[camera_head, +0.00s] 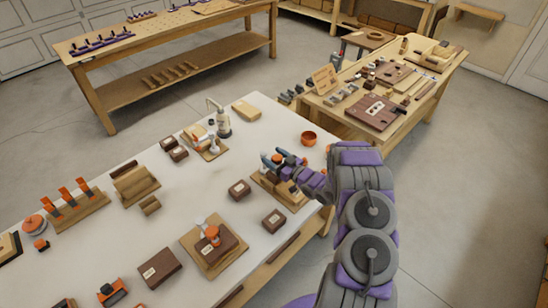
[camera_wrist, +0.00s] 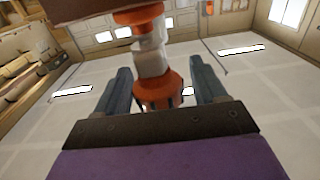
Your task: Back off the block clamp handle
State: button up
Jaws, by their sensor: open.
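My gripper (camera_head: 275,158) is over a wooden fixture board (camera_head: 262,183) near the right edge of the white bench. In the wrist view my gripper (camera_wrist: 160,70) is open, with one blue-grey finger on each side of an orange clamp handle (camera_wrist: 158,90). The handle sits on a pale grey shaft (camera_wrist: 152,60) with an orange collar (camera_wrist: 138,15) and a brown block (camera_wrist: 75,8) at the picture's top. Gaps show between the handle and the fingers. In the head view my gripper and arm hide much of this fixture.
A similar fixture (camera_head: 193,252) with an orange knob stands nearer on the bench. Brown blocks (camera_head: 240,190) (camera_head: 274,220) lie close beside my gripper. An orange bowl (camera_head: 308,138) is behind it. A cluttered wooden table (camera_head: 340,118) stands at the right.

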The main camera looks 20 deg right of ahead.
jog(key=shift+w+a, duration=0.25)
jog(key=shift+w, duration=0.05)
jog(key=shift+d, duration=0.15)
jog(key=shift+d, duration=0.1)
jog(key=shift+c, duration=0.2)
jog(key=shift+d, duration=0.1)
jog(key=shift+c, duration=0.9)
jog(key=c, duration=0.7)
